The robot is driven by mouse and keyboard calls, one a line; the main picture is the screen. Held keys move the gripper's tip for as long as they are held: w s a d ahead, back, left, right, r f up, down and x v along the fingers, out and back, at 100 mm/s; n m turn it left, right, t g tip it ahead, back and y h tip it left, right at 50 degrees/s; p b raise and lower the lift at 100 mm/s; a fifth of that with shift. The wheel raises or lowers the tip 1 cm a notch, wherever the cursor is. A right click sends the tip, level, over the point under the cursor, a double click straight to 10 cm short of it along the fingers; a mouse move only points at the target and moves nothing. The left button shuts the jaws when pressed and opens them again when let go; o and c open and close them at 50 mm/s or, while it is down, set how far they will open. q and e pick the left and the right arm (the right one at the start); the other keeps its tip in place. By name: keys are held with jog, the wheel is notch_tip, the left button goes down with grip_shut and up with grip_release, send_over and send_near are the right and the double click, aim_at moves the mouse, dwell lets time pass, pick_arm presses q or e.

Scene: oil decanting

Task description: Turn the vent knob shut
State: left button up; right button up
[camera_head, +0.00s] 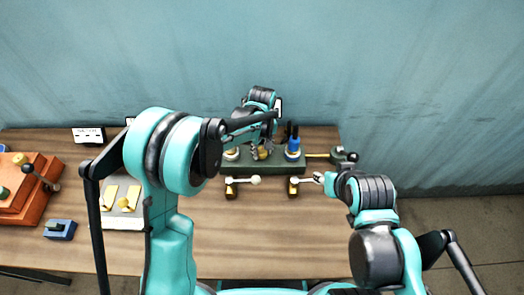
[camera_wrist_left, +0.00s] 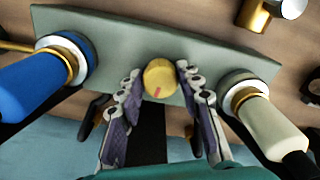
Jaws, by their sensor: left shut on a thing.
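The vent knob (camera_wrist_left: 160,77) is a small gold knob with a red mark, on a grey-green block (camera_wrist_left: 122,36) between two bottle-like fittings. In the left wrist view the fingers of my left gripper (camera_wrist_left: 159,80) lie one on each side of the knob, shut on it. In the head view my left gripper (camera_head: 262,150) is over the middle of the block, and its arm and fingers largely hide the knob. My right gripper (camera_head: 320,178) is at the right, by the pale handle of a brass valve (camera_head: 293,187); its jaws are too small to read.
A blue bottle (camera_wrist_left: 35,85) and a white bottle (camera_wrist_left: 272,130) stand close on either side of my left gripper. Another brass valve (camera_head: 231,188) sits in front of the block. An orange box (camera_head: 22,195) and a small blue box (camera_head: 60,230) are at left. The front middle of the table is clear.

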aim_at(262, 151)
pick_arm(q)
jog(key=shift+n, duration=0.8)
jog(key=o, duration=1.2)
jog(key=shift+c, duration=0.2)
notch_tip(262, 151, up, 12)
